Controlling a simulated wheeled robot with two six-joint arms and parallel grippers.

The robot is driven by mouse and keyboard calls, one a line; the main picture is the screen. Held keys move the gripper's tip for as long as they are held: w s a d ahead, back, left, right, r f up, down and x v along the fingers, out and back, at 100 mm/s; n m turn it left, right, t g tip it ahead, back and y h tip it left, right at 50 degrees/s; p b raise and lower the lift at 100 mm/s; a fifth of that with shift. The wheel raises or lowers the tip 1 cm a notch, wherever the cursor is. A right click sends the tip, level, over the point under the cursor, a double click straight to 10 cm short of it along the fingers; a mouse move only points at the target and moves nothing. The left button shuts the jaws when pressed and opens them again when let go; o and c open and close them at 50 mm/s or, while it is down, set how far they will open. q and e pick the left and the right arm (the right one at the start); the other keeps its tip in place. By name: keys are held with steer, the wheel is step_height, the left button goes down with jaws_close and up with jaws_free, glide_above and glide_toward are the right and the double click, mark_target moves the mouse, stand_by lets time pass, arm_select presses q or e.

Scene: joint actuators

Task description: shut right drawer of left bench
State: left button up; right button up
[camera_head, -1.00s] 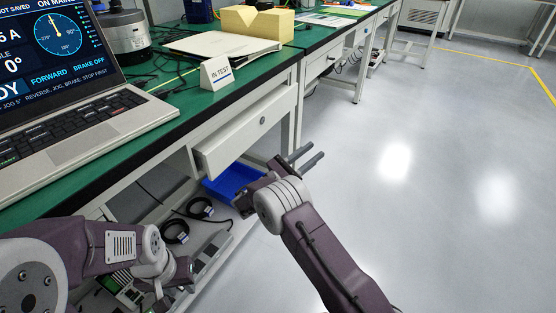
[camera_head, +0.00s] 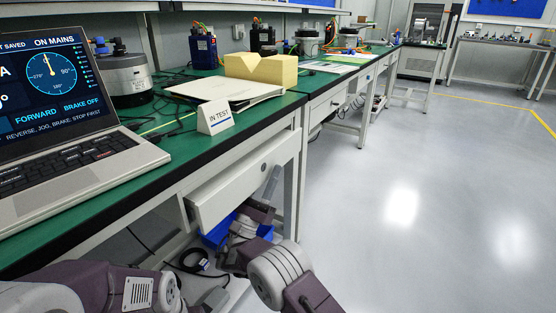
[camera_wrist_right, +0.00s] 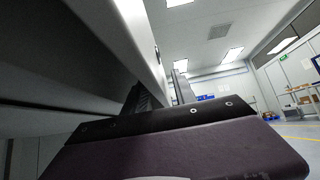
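The left bench (camera_head: 152,167) has a green top and runs along the left in the head view. Its right drawer (camera_head: 225,200), with a pale front and a round lock, stands partly out from under the top. My right gripper (camera_head: 272,182) is at the drawer's right end, one grey finger showing against the front; the other is hidden there. In the right wrist view, two separated fingers (camera_wrist_right: 158,94) lie on either side of the lower edge of the drawer front (camera_wrist_right: 118,30). Contact is unclear. My left arm is at the bottom left, its gripper out of view.
A laptop (camera_head: 70,175), an IN TEST sign (camera_head: 215,117), papers and a yellow block (camera_head: 262,68) are on the bench top. A blue bin (camera_head: 218,232) and cables are below the drawer. Open floor (camera_head: 420,190) lies to the right.

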steer(key=shift+w+d+r, duration=0.15)
steer(key=shift+w+r, duration=0.1)
steer(key=shift+r, duration=0.05)
jaws_close()
steer(key=shift+s, duration=0.1)
stand_by(1.1)
